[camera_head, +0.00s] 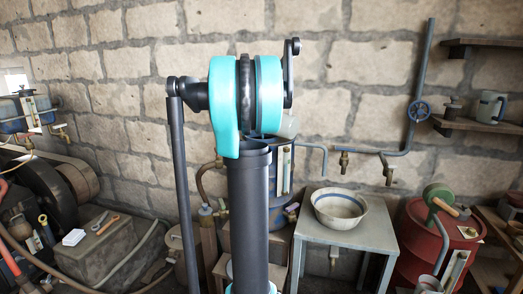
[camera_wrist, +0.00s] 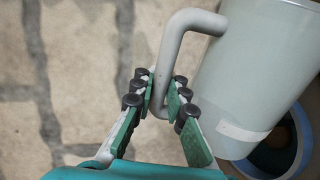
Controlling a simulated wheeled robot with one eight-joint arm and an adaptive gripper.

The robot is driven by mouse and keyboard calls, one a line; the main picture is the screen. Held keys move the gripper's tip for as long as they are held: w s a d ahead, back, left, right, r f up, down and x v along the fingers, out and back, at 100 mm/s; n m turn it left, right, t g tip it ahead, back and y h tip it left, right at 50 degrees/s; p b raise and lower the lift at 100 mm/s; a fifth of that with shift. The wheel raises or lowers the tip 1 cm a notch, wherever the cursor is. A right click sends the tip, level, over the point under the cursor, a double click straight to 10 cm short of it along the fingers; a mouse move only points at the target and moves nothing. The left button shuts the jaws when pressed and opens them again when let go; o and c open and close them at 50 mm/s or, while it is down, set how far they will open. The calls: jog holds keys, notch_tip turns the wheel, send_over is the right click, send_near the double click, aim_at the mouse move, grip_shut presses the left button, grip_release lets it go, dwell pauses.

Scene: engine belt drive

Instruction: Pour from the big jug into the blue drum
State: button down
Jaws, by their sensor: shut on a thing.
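My gripper (camera_wrist: 163,80) is shut on the bent grey handle of the big jug (camera_wrist: 258,75), a pale, smooth vessel with a lighter band near its lower end. In the head view only a pale piece of the jug (camera_head: 288,126) shows beside my arm, which hides the gripper there. The blue drum (camera_head: 281,205) stands behind my arm, mostly hidden, with a sight gauge on its front. In the wrist view a round blue rim with a dark inside (camera_wrist: 304,140), seemingly the drum's, lies below the jug. I cannot see any liquid flowing.
A bowl (camera_head: 340,205) sits on a grey table right of the drum. A blue pipe with a valve wheel (camera_head: 420,110) and taps runs along the stone wall. A red drum (camera_head: 430,235) stands at right. A machine and a bench with tools (camera_head: 100,235) are at left.

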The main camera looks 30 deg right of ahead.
jog(key=s+d+m, duration=0.1)
jog(key=s+m, duration=0.1)
jog(key=s, duration=0.1)
jog(key=s+d+m, duration=0.1)
jog(key=s, duration=0.1)
jog(key=shift+s+d, duration=0.25)
jog(key=shift+d, duration=0.05)
jog(key=shift+s+d+m, duration=0.15)
jog(key=shift+s+m, duration=0.2)
jog(key=shift+m, duration=0.15)
jog(key=shift+s+d+r+m+t+b, duration=0.35)
jog(key=shift+s+r+m+b, duration=0.2)
jog(key=shift+s+m, duration=0.15)
jog(key=shift+s+d+m, duration=0.15)
jog(key=shift+s+m, duration=0.15)
jog(key=s+d+f+m+t+b, duration=0.1)
jog(key=s+d+f+m+b, duration=0.1)
jog(key=s+m+b, duration=0.4)
jog(key=s+d+m, duration=0.1)
jog(key=s+m, duration=0.1)
jog(key=m, duration=0.2)
jog(key=shift+d+f+h, duration=0.3)
jog(key=shift+f+h, duration=0.05)
jog(key=shift+h, duration=0.05)
jog(key=shift+s, duration=0.1)
